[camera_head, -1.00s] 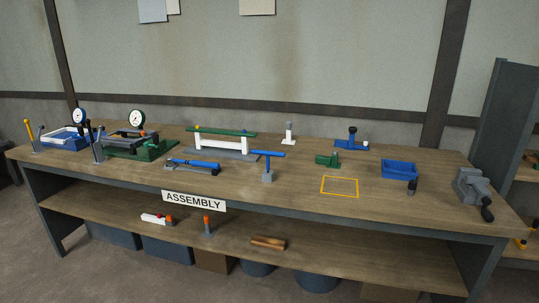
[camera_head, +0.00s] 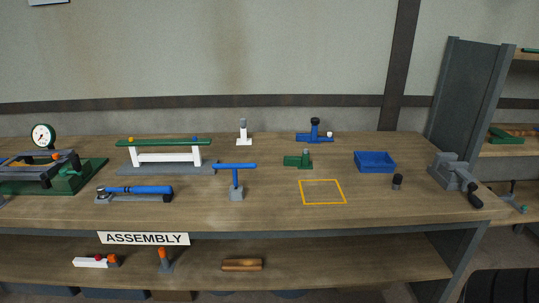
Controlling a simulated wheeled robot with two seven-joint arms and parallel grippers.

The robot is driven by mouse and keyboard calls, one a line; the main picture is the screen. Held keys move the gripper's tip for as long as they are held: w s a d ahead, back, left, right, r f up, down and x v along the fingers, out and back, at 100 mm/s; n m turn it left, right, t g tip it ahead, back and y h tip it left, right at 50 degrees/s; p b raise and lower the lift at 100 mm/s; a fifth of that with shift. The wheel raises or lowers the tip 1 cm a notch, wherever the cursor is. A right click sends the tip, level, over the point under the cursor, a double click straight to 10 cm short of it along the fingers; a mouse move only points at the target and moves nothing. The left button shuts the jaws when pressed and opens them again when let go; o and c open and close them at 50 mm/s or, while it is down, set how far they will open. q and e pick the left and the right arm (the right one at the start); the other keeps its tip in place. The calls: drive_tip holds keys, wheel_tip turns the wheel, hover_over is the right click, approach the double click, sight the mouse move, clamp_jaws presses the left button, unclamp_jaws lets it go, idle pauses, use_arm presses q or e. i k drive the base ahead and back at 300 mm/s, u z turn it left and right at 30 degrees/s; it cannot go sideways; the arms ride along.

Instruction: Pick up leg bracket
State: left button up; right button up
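No part is clearly marked as the leg bracket. A small green bracket-like part (camera_head: 298,161) lies on the workbench top, right of the blue T-handled tool (camera_head: 236,180) and behind the yellow outlined square (camera_head: 323,192). A white part with red and orange ends (camera_head: 95,262) lies on the lower shelf at the left. I cannot tell which of these is the leg bracket. Neither of my grippers is in view.
The bench (camera_head: 270,213) also holds a green-topped frame (camera_head: 165,150), a torque-wrench-like tool (camera_head: 135,193), a blue bin (camera_head: 375,162), a small dark-topped part (camera_head: 397,182) and a grey vise (camera_head: 453,173). The yellow square is empty. A grey shelving unit (camera_head: 468,95) stands at the right.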

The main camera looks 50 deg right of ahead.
sight(302, 163)
drive_tip(key=z, duration=0.55)
drive_tip(key=i, duration=0.8)
drive_tip(key=z, duration=0.8)
